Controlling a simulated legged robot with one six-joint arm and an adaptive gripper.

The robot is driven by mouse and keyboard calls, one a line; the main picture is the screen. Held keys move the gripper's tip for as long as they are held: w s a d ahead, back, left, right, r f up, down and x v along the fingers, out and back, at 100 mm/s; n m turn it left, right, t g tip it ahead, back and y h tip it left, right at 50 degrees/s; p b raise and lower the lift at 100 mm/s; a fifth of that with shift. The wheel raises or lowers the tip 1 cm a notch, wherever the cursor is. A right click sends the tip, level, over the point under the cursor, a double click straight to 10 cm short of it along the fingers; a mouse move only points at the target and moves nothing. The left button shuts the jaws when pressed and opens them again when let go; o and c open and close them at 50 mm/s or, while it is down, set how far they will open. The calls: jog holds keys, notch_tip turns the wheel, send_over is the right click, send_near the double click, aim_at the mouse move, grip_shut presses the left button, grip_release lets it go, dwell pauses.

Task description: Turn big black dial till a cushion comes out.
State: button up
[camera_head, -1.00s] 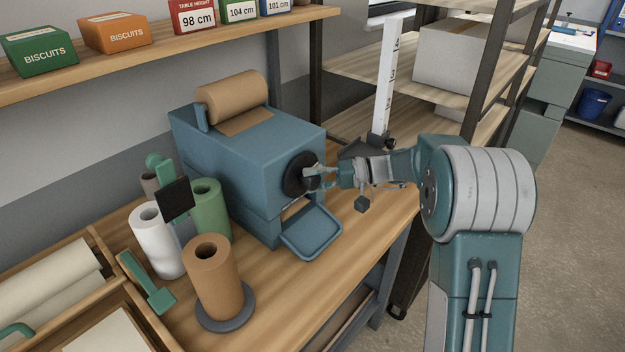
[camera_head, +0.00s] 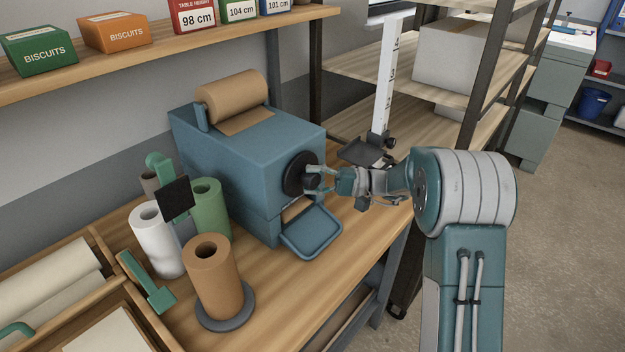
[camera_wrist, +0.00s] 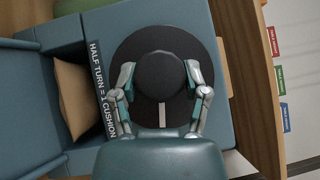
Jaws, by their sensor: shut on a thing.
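The big black dial (camera_head: 297,176) is on the front face of the blue kraft paper machine (camera_head: 230,165). My gripper (camera_head: 312,178) is at the dial, its fingers on either side of the raised knob. In the wrist view my gripper (camera_wrist: 160,78) is shut on the round knob of the dial (camera_wrist: 164,90), with a white mark pointing toward the palm. A label beside it (camera_wrist: 101,88) reads "HALF TURN = 1 CUSHION". Brown paper (camera_wrist: 74,98), seemingly a cushion, shows in the outlet. The brown paper also shows above the blue tray (camera_head: 311,236) in the head view.
A kraft roll (camera_head: 237,95) sits on top of the machine. Left of it on the bench are a white roll (camera_head: 157,243), a green roll (camera_head: 211,208) and a brown roll (camera_head: 217,275). A stand with a white scale (camera_head: 386,85) is behind my gripper.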

jog(key=shift+f, duration=0.3)
jog(key=o, duration=1.2)
jog(key=shift+c, duration=0.2)
jog(key=shift+r, duration=0.15)
jog(key=shift+d, duration=0.1)
jog(key=shift+d, duration=0.3)
jog(key=d+f, duration=0.1)
jog(key=d, duration=1)
jog(key=shift+d+f, duration=0.15)
jog(key=shift+f, duration=0.15)
